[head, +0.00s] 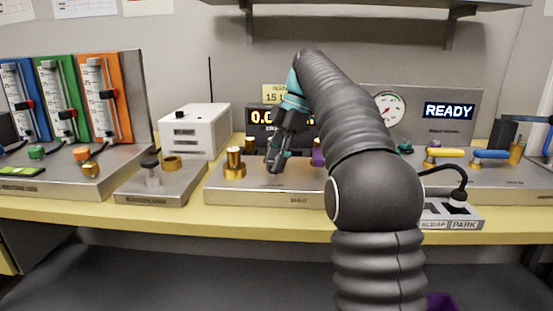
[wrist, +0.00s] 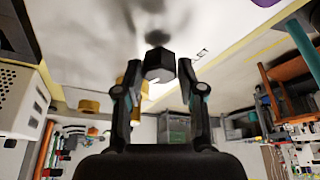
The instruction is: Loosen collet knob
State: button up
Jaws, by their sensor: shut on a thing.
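My gripper (head: 275,160) points down over the middle metal base plate (head: 292,187) on the bench. In the wrist view its two fingers stand on either side of a dark hexagonal knob, the collet knob (wrist: 159,64), and are shut on it. A shadow and a dark stem show behind the knob in that view, against the pale plate with lettering ending in "LET". In the head view the knob is hidden by the fingers or too small to make out.
Brass posts (head: 235,163) stand left of my gripper, and a purple part (head: 318,155) shows to its right. A digital display (head: 265,116) is behind. Flowmeters (head: 98,95) and a white box (head: 195,130) are on the left. A READY panel (head: 449,110) is on the right.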

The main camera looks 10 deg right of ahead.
jog(key=shift+n+g, duration=0.4)
jog(key=shift+n, duration=0.4)
jog(key=o, duration=1.1)
jog(key=shift+o, duration=0.2)
